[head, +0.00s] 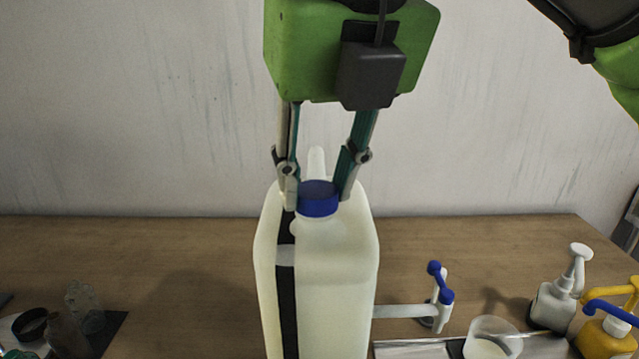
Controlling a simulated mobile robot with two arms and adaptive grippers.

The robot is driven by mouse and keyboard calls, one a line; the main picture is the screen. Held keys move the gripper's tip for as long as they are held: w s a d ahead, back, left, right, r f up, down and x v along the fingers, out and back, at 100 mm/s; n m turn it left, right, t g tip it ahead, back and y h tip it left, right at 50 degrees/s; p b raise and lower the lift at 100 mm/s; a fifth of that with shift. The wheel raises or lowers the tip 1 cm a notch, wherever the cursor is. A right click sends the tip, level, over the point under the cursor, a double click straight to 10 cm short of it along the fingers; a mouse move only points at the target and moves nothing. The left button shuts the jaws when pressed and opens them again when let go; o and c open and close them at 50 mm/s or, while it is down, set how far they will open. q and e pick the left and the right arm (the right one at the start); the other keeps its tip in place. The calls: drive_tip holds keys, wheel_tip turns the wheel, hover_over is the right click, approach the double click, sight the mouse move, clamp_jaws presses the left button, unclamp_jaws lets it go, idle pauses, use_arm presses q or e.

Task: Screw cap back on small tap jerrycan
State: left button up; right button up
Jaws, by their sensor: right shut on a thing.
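A tall cream jerrycan (335,270) with a dark vertical strip stands upright on the wooden table in the middle of the head view. A white tap (408,309) with a blue handle sticks out from its lower right side. A blue cap (318,200) sits at the jerrycan's neck. My right gripper (318,197) reaches down from above, and its two fingers are closed on the cap from both sides. Whether the cap's thread is engaged cannot be seen. My left gripper is not in view.
At the right stand a clear cup (492,338), a white pump bottle (560,290) and a yellow container (612,325) with a blue part. At the lower left are small jars (84,305) on a dark mat. Bare table (190,255) lies left of the jerrycan; a wall is behind.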

drive_tip(key=shift+f, duration=0.2)
drive_tip(key=m+h+b, duration=0.1)
drive_tip(key=m, duration=0.1)
drive_tip(key=shift+s+a+m, duration=0.1)
drive_tip(key=shift+m, duration=0.2)
drive_tip(key=m+h, duration=0.1)
drive_tip(key=m, duration=0.2)
drive_tip(key=shift+a, duration=0.1)
drive_tip(key=m, duration=0.2)
drive_tip(key=m+h+p, duration=0.1)
drive_tip(key=m, duration=0.1)
drive_tip(key=shift+a+r+h, duration=0.1)
drive_tip(key=shift+r+h, duration=0.05)
drive_tip(key=shift+h, duration=0.15)
drive_tip(key=shift+m+g, duration=0.3)
drive_tip(key=shift+m, duration=0.2)
drive_tip(key=shift+f+m+h, duration=0.2)
drive_tip(key=shift+m+h, duration=0.1)
drive_tip(key=shift+m, duration=0.2)
